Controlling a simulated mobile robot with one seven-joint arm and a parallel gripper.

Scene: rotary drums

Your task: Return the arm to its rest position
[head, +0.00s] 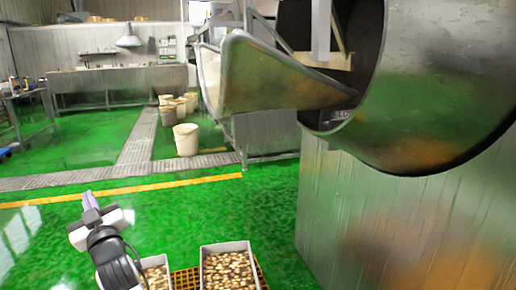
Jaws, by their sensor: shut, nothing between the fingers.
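My arm reaches up from the bottom left of the head view, with a dark wrist and pale parts. My gripper (89,200) is at its far end, over open green floor, shut and empty. It touches nothing that I can see. The lower part of my arm is cut off by the picture's bottom edge.
Two trays of pale brown pieces, one right (248,246) and one partly behind my arm (151,261), rest on an orange grid (186,279). A large steel drum (440,90) with a chute (265,78) fills the upper right. White buckets (186,140) stand farther back.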

